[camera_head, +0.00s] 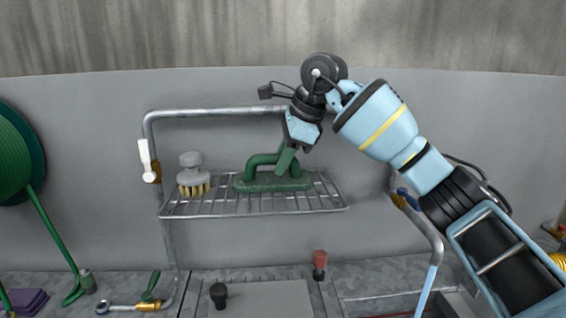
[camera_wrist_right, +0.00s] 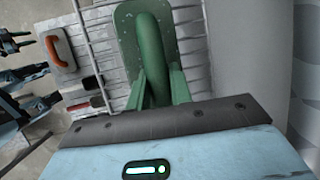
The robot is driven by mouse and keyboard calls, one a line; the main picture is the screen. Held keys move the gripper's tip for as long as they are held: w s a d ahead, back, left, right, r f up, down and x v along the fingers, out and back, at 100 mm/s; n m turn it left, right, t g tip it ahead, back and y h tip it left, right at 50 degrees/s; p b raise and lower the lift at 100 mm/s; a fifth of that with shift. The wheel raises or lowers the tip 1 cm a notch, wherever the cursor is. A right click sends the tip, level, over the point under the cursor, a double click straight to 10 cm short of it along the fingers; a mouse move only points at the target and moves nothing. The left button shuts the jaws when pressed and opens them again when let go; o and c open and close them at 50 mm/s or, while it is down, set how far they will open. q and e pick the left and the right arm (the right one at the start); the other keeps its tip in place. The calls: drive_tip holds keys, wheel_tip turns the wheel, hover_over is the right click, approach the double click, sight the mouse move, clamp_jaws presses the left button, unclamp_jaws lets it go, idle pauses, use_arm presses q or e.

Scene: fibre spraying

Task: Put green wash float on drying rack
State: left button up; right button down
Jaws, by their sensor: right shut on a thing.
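The green wash float (camera_head: 272,185) is a flat green plate with an arched handle. In the head view it lies flat at the wire drying rack (camera_head: 330,205), over the rack's middle; whether its full weight rests on the wires I cannot tell. My right gripper (camera_head: 285,165) reaches down from the upper right and is shut on the float's handle. In the right wrist view the float's handle (camera_wrist_right: 151,50) runs between the two green fingers, with the plate behind it. My left gripper is not in the head view.
A grey brush (camera_head: 191,172) with pale bristles stands on the rack's left, beside the float. A white-handled tool (camera_head: 147,160) hangs at the rack frame's left. A green hose reel (camera_head: 18,155) is at far left. The rack's right end is bare.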

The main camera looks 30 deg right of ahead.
drive_tip(key=shift+f, duration=0.45)
drive_tip(key=shift+f, duration=0.1)
drive_tip(key=c, duration=1.3)
unclamp_jaws()
drive_tip(key=shift+o, duration=0.2)
drive_tip(key=v, duration=1.2)
drive_tip(key=shift+d, duration=0.1)
